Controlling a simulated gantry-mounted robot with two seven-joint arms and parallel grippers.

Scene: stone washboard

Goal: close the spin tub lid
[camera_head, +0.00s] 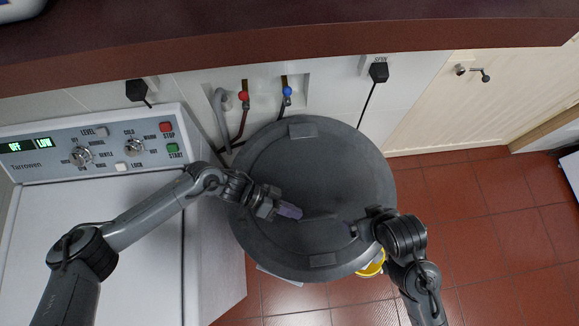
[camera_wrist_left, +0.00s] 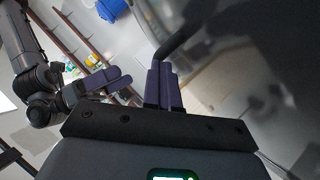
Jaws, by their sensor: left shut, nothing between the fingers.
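The spin tub's round dark grey lid (camera_head: 350,170) covers the tub in the head view. I cannot tell whether it lies flat or is slightly raised. A thin bar-like handle (camera_head: 320,217) crosses its middle. My left gripper (camera_head: 290,211), with purple fingers, is shut and empty just left of the handle. The wrist view shows its fingers (camera_wrist_left: 158,88) together near a dark bar (camera_wrist_left: 182,35) by a dark surface; contact is unclear. My right gripper (camera_head: 353,230) is over the lid's right part. Its fingers (camera_wrist_left: 107,83) show in the wrist view, but their opening is unclear.
A white washing machine (camera_head: 140,230) with a control panel (camera_head: 90,150) stands left of the tub. Red and blue taps (camera_head: 287,91) and a hose are behind it. A yellow object (camera_head: 371,264) shows under the lid's lower right edge. The tiled floor (camera_head: 480,220) at right is clear.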

